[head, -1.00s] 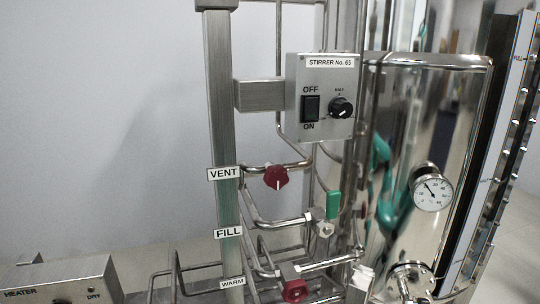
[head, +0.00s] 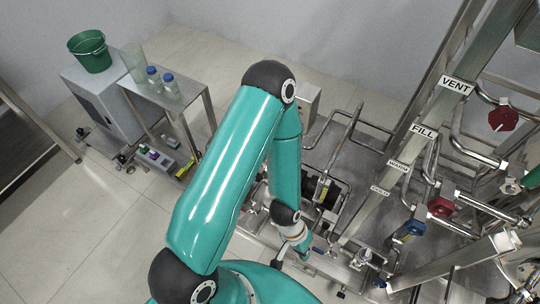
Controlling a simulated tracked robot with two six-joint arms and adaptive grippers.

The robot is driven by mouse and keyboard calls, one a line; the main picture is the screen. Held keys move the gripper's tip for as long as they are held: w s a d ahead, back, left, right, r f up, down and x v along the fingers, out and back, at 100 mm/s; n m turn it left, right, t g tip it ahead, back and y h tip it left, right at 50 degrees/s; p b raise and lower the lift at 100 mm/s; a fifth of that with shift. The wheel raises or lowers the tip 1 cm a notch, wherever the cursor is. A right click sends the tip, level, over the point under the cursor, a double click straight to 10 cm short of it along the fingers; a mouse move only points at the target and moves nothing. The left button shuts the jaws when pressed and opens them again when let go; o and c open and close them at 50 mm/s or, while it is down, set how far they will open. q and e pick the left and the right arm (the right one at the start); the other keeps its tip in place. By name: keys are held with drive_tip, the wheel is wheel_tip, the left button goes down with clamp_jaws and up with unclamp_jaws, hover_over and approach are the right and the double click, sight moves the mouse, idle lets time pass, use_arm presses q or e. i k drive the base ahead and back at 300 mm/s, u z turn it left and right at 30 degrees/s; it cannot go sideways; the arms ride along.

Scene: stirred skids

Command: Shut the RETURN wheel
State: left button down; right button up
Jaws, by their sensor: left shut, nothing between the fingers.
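My left arm reaches down the middle of the head view, and its small, partly hidden gripper (head: 304,250) is low over the skid base; it is shut and holds nothing. No label that I can read says RETURN. Small labels sit on the slanted post below VENT and FILL, and the lowest label (head: 380,191) is too small to read. A red wheel (head: 440,207) and a blue wheel (head: 412,230) sit on the lower pipes, to the right of the gripper and apart from it. My right gripper is not in view.
A red wheel (head: 503,118) is beside the VENT label (head: 456,86); the FILL label (head: 423,131) is below. Pipes and the post (head: 440,110) crowd the right. A side table (head: 165,98) with bottles and a green bucket (head: 90,50) stand at left. The left floor is mostly open.

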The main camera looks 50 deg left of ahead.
sight(259, 177)
drive_tip(key=z, duration=1.65)
drive_tip(key=i, duration=0.1)
drive_tip(key=u, duration=3.1)
drive_tip(key=k, duration=0.9)
drive_tip(key=u, duration=0.2)
drive_tip(key=i, duration=0.9)
drive_tip(key=z, duration=0.4)
